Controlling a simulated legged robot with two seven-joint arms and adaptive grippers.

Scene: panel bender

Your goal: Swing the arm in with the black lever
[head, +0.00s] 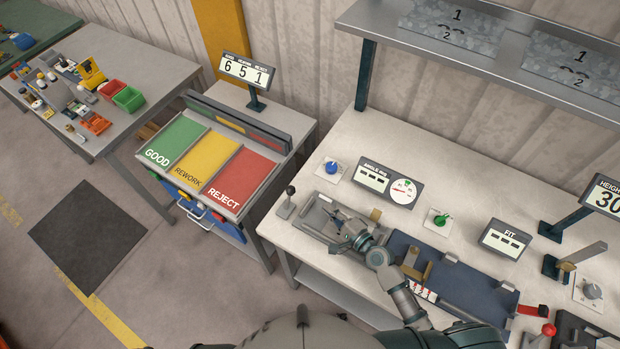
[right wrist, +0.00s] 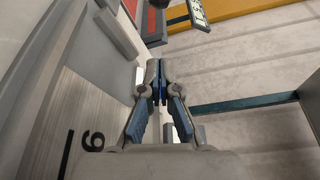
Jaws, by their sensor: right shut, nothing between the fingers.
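A small lever with a black knob (head: 290,190) stands upright on a grey base at the left end of the white bench. My right gripper (head: 335,241) is over the bench to the right of this lever, apart from it, beside a grey metal fixture (head: 313,214). In the right wrist view, the fingertips of my right gripper (right wrist: 158,80) are together with nothing between them. I cannot tell which part is the swinging arm; a grey bar on a dark post (head: 583,253) stands at the right. My left gripper is not in view.
The white bench (head: 345,140) carries a blue knob (head: 331,167), an angle display (head: 388,184), a green knob (head: 440,218), a fit display (head: 505,238) and a dark blue bed (head: 455,283). A red-knobbed lever (head: 548,329) is at lower right. The sorting table (head: 210,160) stands left.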

